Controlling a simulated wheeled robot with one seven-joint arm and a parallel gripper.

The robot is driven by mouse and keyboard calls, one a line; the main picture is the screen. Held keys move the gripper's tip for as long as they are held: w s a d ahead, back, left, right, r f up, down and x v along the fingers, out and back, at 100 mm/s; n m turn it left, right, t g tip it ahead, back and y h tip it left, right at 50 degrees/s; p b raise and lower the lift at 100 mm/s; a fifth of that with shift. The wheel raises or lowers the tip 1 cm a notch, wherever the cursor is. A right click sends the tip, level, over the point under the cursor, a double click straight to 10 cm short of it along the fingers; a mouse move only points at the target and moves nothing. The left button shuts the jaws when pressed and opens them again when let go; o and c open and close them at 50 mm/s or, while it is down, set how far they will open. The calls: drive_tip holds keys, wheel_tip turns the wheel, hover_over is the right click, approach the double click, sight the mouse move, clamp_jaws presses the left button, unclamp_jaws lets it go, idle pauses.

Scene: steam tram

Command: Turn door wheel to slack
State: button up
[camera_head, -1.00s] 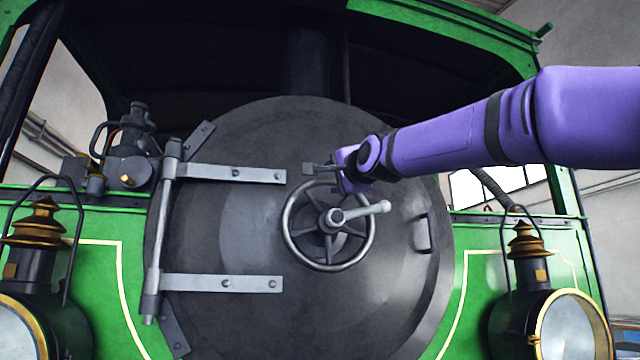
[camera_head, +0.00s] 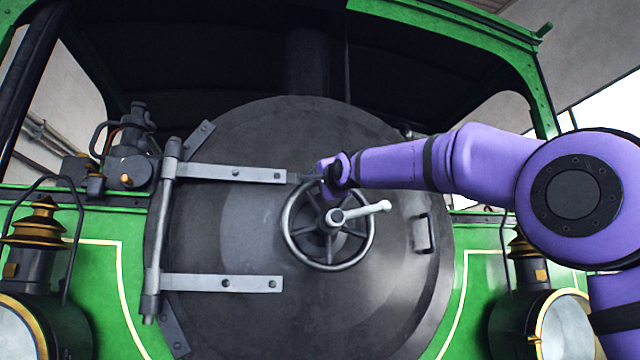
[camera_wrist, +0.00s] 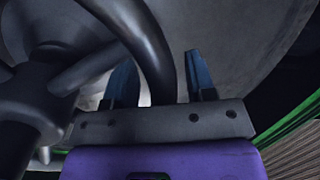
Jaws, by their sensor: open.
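The door wheel (camera_head: 330,266) is a grey spoked ring at the middle of the round dark smokebox door (camera_head: 260,130). A light grey lever handle (camera_head: 372,208) points right from its hub. My gripper (camera_head: 305,179) is at the wheel's top, slightly left of centre, and partly covers the upper rim. In the wrist view, my gripper (camera_wrist: 160,62) is open, with the dark curved wheel rim (camera_wrist: 146,38) passing between its two fingers. I cannot tell whether the fingers touch the rim. A spoke and the hub show at the left there.
Two grey hinge straps (camera_head: 225,283) cross the door's left side, the upper one ending close to my gripper. A small door handle (camera_head: 422,234) is at the right. Brass-topped lamps (camera_head: 40,230) stand on both sides. The space below the wheel is clear.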

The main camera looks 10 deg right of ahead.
drive_tip(key=shift+c, duration=0.5)
clamp_jaws()
drive_tip(key=shift+a, duration=0.1)
